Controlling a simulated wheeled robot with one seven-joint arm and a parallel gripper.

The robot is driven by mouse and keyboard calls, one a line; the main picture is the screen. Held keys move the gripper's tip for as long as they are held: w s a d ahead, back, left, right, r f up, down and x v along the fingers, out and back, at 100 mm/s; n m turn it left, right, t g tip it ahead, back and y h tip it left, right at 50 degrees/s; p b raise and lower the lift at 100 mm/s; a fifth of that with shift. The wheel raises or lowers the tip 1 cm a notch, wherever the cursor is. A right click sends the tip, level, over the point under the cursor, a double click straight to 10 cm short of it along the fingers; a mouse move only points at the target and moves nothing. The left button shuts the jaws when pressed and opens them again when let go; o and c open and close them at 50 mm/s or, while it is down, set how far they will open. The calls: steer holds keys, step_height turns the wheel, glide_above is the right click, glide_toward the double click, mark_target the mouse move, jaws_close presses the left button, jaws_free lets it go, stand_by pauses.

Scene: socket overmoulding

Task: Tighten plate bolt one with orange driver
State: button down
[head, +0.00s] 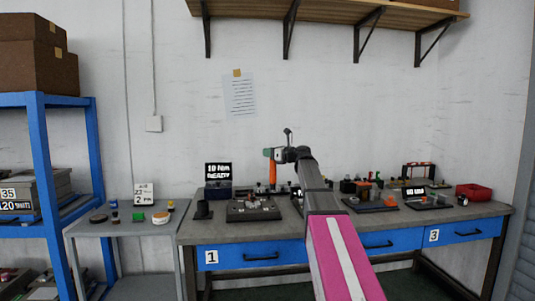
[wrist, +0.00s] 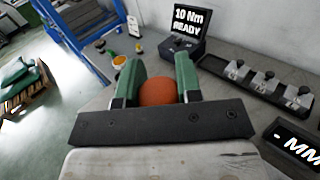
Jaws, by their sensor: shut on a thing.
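My gripper (head: 271,154) is raised above the left part of the workbench. Its green fingers (wrist: 158,78) are shut on the orange driver (head: 272,173). The driver hangs upright below the fingers in the head view, and its rounded orange end (wrist: 158,93) shows between them in the wrist view. The driver's lower tip cannot be made out against the bench items. A dark fixture tray (head: 238,215) with small grey parts lies on the bench just below and left of the driver. I cannot make out plate bolt one in either view.
A dark torque box (head: 218,190) reads "10 Nm READY" behind the tray; it also shows in the wrist view (wrist: 188,48). More fixtures, a display (head: 413,191) and a red bin (head: 473,191) stand to the right. A grey side table (head: 120,228) adjoins at left.

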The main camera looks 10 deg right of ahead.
step_height(320, 180, down, 7)
stand_by(1.2)
steer(key=shift+f, duration=1.35)
stand_by(3.9)
